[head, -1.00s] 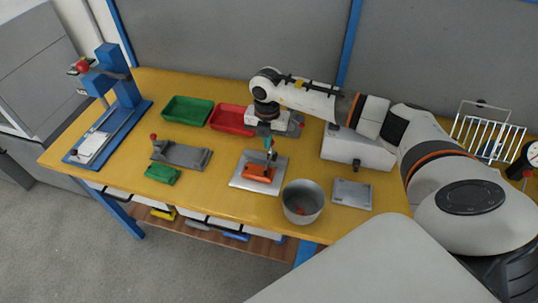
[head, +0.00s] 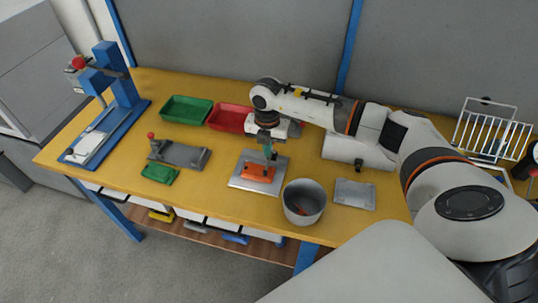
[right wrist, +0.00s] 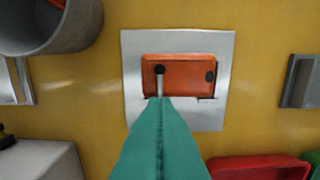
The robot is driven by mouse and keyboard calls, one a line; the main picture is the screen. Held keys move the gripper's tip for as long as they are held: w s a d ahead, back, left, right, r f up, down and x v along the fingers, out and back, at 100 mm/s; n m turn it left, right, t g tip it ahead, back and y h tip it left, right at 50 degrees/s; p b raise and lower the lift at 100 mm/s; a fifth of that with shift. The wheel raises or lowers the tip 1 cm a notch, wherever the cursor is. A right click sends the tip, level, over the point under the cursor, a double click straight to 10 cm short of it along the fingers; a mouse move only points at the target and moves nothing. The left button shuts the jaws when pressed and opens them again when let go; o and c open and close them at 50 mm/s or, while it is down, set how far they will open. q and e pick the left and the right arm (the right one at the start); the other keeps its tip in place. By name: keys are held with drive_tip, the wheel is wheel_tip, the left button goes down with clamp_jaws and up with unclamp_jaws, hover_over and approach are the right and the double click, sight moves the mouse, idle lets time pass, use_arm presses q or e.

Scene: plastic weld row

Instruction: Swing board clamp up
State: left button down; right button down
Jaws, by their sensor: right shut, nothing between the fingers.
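A metal plate (head: 238,183) on the yellow table carries an orange block (head: 258,175). In the right wrist view the orange block (right wrist: 185,82) has a thin pale lever with a black knob (right wrist: 160,70) and a second dark round spot. My right gripper (head: 271,155) is shut and empty, its teal fingers (right wrist: 161,102) pointing down at the block's near edge by the lever's foot. I cannot tell whether they touch it. A grey fixture (head: 186,154) with a red knob (head: 151,135) stands to the left. A green board-like piece (head: 160,174) lies before it. My left gripper is not in view.
A grey pot (head: 304,210) and a small metal plate (head: 354,193) stand to the right. Green (head: 186,110) and red (head: 231,118) bins are behind. A blue press (head: 112,105) is at the far left. A white wire rack (head: 492,130) is at the right.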

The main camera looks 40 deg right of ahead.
drive_tip(key=shift+d, duration=0.1)
drive_tip(key=shift+w+d+r, duration=0.3)
drive_tip(key=shift+w+d, duration=0.15)
drive_tip(key=shift+w+d+b, duration=0.15)
drive_tip(key=shift+d+b, duration=0.05)
drive_tip(key=shift+b, duration=0.15)
drive_tip(key=shift+w+d, duration=0.2)
drive_tip(key=shift+d, duration=0.1)
drive_tip(key=shift+w+d, duration=0.2)
drive_tip(key=shift+b, duration=0.4)
